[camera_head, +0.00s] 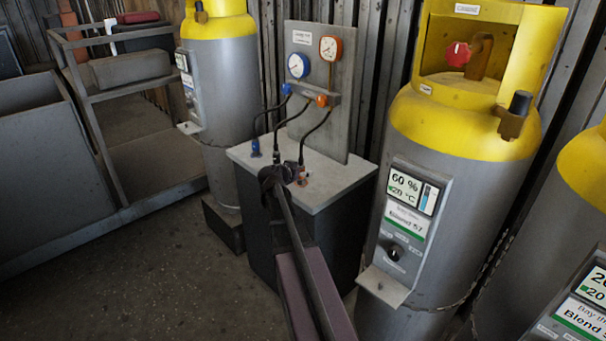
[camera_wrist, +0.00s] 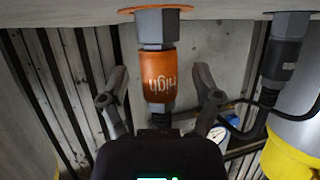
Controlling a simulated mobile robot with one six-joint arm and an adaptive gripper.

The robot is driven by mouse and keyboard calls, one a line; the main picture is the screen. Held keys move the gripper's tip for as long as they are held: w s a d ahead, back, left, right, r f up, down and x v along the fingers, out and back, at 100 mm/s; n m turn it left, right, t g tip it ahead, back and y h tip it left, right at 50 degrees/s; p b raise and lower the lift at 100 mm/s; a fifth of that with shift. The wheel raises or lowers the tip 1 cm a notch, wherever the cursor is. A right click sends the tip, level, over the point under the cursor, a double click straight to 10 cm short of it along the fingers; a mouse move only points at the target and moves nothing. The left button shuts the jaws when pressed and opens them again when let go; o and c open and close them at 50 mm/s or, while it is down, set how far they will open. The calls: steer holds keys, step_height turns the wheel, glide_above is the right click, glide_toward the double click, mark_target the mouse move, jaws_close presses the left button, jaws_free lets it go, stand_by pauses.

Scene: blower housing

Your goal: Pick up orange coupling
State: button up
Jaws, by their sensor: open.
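The orange coupling (camera_wrist: 159,77), marked "High", sits on a grey hex fitting with a black hose running from its other end. In the head view it shows as a small orange piece (camera_head: 303,180) on the bench top, partly hidden by my gripper. My gripper (camera_wrist: 160,90) is open, with one finger on each side of the coupling. A gap shows between each finger and the orange sleeve. In the head view my gripper (camera_head: 280,178) is over the bench's front part.
A dark coupling (camera_wrist: 280,60) stands beside the orange one, to its right in the wrist view. A blue coupling (camera_head: 256,148) is at the bench's left. A gauge panel (camera_head: 318,90) with hoses rises behind. Yellow-topped cylinders (camera_head: 465,120) flank the bench (camera_head: 335,185).

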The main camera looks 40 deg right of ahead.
mark_target(301, 166)
jaws_close()
steer(key=shift+r, duration=0.15)
step_height(301, 166, up, 4)
steer(key=p, duration=0.4)
steer(key=shift+f, duration=0.25)
steer(key=s+a+r+p, duration=0.1)
steer(key=s+a, duration=0.8)
steer(key=s, duration=0.4)
steer(key=shift+a+r, duration=0.1)
stand_by(0.6)
steer(key=shift+s, duration=0.15)
